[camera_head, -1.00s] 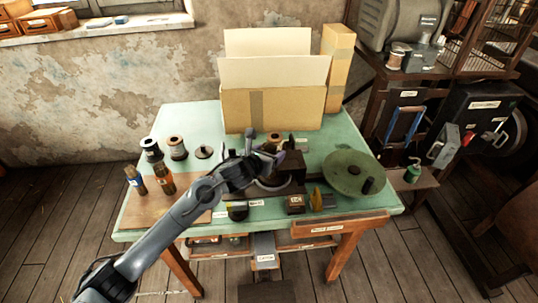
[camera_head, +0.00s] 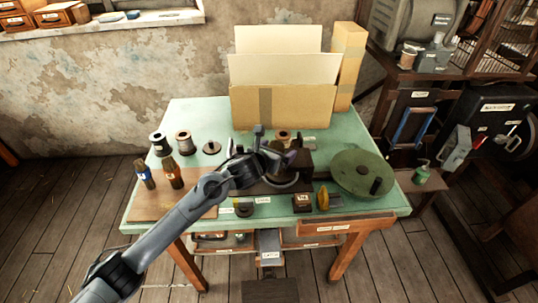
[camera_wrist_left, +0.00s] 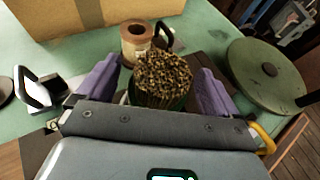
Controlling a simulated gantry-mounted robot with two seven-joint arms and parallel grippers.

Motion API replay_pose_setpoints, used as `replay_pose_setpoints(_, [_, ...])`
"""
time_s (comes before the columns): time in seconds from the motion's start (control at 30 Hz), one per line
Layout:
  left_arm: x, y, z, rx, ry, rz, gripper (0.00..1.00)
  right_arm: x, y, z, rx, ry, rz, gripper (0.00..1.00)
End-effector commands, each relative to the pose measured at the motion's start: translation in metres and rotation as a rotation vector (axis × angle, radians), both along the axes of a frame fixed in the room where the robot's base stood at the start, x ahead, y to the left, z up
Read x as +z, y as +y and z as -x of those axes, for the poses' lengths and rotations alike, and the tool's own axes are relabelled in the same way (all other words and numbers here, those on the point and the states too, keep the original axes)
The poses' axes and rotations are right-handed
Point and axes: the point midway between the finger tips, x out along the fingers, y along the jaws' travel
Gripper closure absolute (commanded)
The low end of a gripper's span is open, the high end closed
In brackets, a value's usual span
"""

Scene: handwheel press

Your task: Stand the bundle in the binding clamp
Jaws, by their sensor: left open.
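The bundle (camera_wrist_left: 163,78) is a tight bunch of thin brown sticks. In the left wrist view it stands roughly upright, with its cut ends facing the camera. My left gripper (camera_head: 275,147) is open, with its purple fingers on either side of the bundle in the left wrist view (camera_wrist_left: 157,85). I cannot tell whether they touch it. A dark clamp-like block (camera_head: 293,168) is on the table under and behind the gripper. The gripper hides the bundle's lower part, so how it sits in the clamp is unclear. My right gripper is out of view.
A green round wheel with a knob (camera_head: 362,175) lies right of the clamp. A cardboard box (camera_head: 300,107) stands behind. Spools (camera_head: 184,142) and brown bottles (camera_head: 173,172) are at the left. Small blocks (camera_head: 303,202) line the front edge.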

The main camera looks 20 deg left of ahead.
Motion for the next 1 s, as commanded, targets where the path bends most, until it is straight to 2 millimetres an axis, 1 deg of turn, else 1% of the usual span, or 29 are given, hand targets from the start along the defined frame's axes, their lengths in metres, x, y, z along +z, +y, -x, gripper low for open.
replay_pose_setpoints(0.17, [0.009,0.003,0.017,-0.001,-0.001,-0.003,0.06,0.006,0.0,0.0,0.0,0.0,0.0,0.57])
replay_pose_setpoints(0.5, [0.032,0.01,0.074,-0.002,0.0,-0.004,0.06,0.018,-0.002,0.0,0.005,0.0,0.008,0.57])
replay_pose_setpoints(0.6, [0.038,0.011,0.088,-0.001,0.0,-0.003,0.06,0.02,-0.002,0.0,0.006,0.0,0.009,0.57])
replay_pose_setpoints(0.8, [0.045,0.014,0.105,0.001,0.0,-0.001,0.06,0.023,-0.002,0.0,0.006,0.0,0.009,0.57])
replay_pose_setpoints(1.0, [0.046,0.014,0.11,0.0,0.0,-0.001,0.06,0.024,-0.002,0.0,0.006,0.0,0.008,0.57])
